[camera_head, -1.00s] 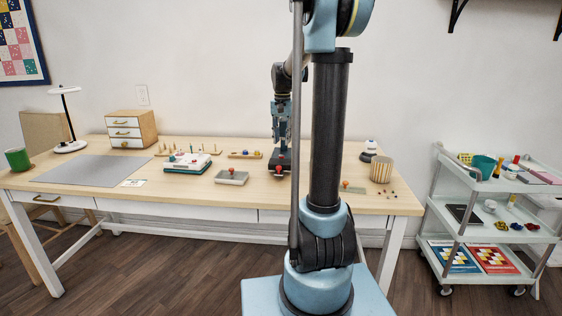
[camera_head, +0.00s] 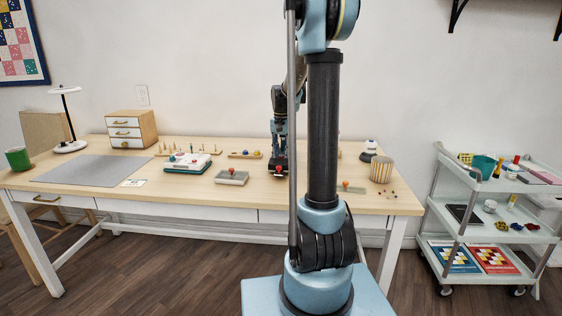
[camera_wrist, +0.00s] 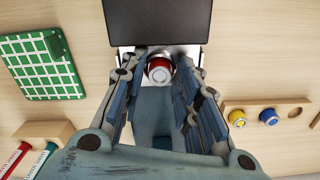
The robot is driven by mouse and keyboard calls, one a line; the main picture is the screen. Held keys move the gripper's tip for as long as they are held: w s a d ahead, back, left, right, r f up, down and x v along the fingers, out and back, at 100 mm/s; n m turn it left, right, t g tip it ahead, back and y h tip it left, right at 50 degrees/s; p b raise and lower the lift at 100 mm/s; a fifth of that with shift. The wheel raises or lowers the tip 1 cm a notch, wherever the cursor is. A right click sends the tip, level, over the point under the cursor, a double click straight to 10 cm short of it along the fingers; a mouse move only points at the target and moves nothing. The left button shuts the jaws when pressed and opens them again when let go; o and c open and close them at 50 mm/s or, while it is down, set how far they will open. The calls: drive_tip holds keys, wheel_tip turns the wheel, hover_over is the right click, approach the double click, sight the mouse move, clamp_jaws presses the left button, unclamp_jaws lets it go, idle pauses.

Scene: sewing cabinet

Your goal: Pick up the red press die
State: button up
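The red press die (camera_wrist: 159,71), a round red-rimmed piece with a pale metallic top, shows in the wrist view between my fingertips. My gripper (camera_wrist: 162,62) is open, with one finger on each side of the die; the gaps look narrow, and contact cannot be made out. In the head view my gripper (camera_head: 278,168) points down over the table, and a small red spot, likely the die (camera_head: 279,175), shows at its tips. The die's lower part is hidden.
A dark flat plate (camera_wrist: 158,20) lies just beyond the die. A wooden strip (camera_wrist: 255,108) with yellow and blue pieces is to the right in the wrist view, and a green gridded square (camera_wrist: 42,66) to the left. A grey tray (camera_head: 231,180) with a red-knobbed item is nearby.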

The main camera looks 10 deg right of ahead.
clamp_jaws()
